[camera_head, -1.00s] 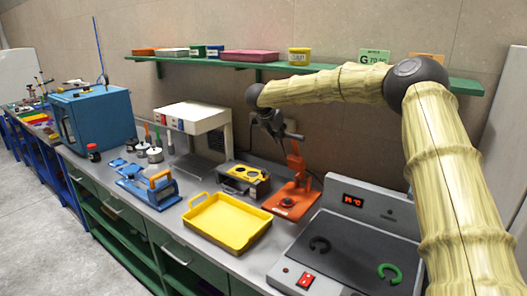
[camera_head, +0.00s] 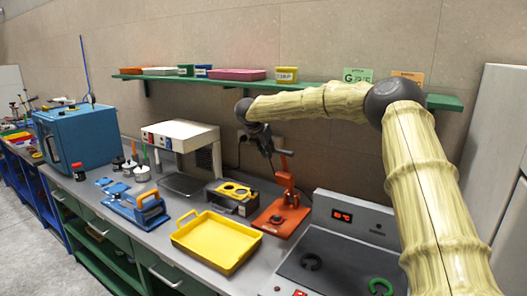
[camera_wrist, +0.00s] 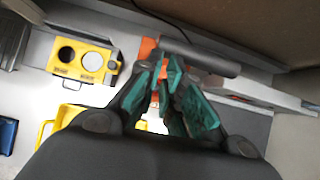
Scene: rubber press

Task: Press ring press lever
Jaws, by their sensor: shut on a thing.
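The orange ring press (camera_head: 280,217) stands on the grey bench between the yellow tray and the heating plate. Its lever (camera_head: 286,178) rises from the upright, with a dark grey bar at the top. This grey bar (camera_wrist: 205,58) crosses the upper middle of the wrist view. My gripper (camera_head: 270,151) is at the top of the lever, above the press base. In the wrist view its teal-padded fingers (camera_wrist: 164,70) are close together at the lever, with some orange showing between them. They are shut on the lever, though the exact contact is partly hidden.
A yellow tray (camera_head: 176,238) and a yellow-topped box (camera_head: 245,205) are left of the press. The heating plate (camera_head: 345,262), with a black and a green ring, is to the right. A green wall shelf (camera_head: 215,82) runs behind my arm.

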